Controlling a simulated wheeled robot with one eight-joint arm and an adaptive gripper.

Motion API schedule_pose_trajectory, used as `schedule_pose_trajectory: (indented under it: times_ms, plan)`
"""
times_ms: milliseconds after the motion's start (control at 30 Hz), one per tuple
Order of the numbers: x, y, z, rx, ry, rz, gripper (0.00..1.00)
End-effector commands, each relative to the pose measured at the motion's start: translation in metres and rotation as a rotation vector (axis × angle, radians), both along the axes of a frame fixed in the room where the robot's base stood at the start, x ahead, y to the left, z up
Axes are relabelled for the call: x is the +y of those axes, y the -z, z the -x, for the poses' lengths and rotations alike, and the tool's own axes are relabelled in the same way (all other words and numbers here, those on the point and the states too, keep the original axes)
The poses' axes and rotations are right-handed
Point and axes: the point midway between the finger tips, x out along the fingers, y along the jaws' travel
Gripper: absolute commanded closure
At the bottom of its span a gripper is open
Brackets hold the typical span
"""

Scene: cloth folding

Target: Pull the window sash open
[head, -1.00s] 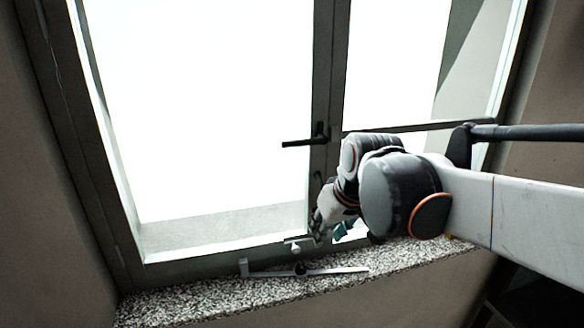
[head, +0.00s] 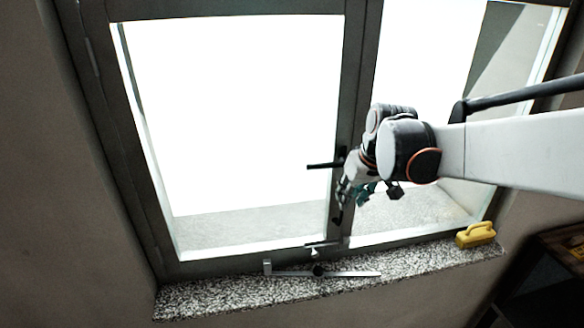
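The left window sash (head: 245,10) is a dark frame around a bright pane. It looks shut or nearly shut; a small gap cannot be ruled out. Its black handle (head: 322,165) sits on the sash's right upright and points left, level. My gripper (head: 352,194) is just right of and below the handle, in front of the middle uprights. Its fingers are small, dark and partly hidden by my wrist. I cannot tell whether they touch the handle or how far apart they are.
A speckled stone sill (head: 230,295) runs below the window. A metal bar (head: 345,274) with a dark knob lies along it below the sash. A yellow block with a handle (head: 475,234) stands at the sill's right end. A dark shelf (head: 550,270) is at lower right.

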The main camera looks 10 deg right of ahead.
Motion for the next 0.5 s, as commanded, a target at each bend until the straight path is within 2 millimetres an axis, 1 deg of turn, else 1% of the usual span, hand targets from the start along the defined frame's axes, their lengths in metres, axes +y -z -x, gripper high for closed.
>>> schedule_pose_trajectory:
  times_ms: [33, 200, 400, 500]
  plan:
    - [0.001, 0.015, -0.005, 0.000, 0.000, 0.000, 0.71]
    - [0.002, 0.045, -0.016, 0.000, 0.000, 0.000, 0.71]
    - [0.004, 0.074, -0.029, 0.000, 0.000, 0.000, 0.71]
    - [0.004, 0.084, -0.033, 0.000, 0.000, 0.000, 0.71]
